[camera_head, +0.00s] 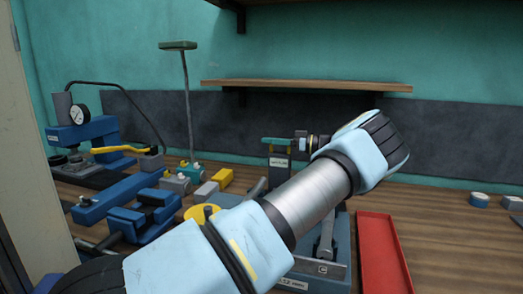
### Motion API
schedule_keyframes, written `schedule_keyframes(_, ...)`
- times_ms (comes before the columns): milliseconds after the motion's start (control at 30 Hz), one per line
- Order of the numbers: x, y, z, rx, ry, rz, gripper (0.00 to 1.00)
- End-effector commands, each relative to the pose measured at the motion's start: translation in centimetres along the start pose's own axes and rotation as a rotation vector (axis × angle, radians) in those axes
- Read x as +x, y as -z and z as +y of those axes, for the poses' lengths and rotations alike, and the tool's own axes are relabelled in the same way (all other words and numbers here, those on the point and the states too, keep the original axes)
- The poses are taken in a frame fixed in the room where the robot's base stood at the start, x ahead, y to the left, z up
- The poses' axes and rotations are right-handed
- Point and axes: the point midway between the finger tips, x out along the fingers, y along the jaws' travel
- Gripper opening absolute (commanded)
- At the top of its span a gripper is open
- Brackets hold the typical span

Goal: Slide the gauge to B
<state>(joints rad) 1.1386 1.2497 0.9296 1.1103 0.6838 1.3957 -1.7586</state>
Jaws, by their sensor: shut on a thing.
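A dark upright post with a small label and a green bar across its top, apparently the gauge (280,160), stands in the middle behind my arm. My gripper (299,142) reaches it from the right and is shut at its top, by the green bar. The fingers are small here and partly hidden by my wrist. Below, a grey base (338,272) carries a plate marked C at its front. My arm covers most of the base, and no B mark is visible.
A red tray (384,262) lies right of the base. A blue press with a round dial (80,113), blue clamps (145,215) and small blocks crowd the left. A wooden shelf (305,85) hangs above. The bench at right is mostly clear, with tape rolls (479,200).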

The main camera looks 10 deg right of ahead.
Motion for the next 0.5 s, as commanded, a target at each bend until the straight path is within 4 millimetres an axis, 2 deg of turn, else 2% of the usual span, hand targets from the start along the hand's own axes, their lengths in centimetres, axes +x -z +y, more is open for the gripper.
schedule_keyframes(33, -0.9, -0.7, 0.1, -0.003, 0.001, 0.001, 0.00)
schedule_keyframes(300, -5.5, -0.5, 0.0, -0.002, 0.002, 0.001, 0.00)
schedule_keyframes(500, -6.7, -0.1, -0.2, 0.002, 0.005, -0.001, 0.00)
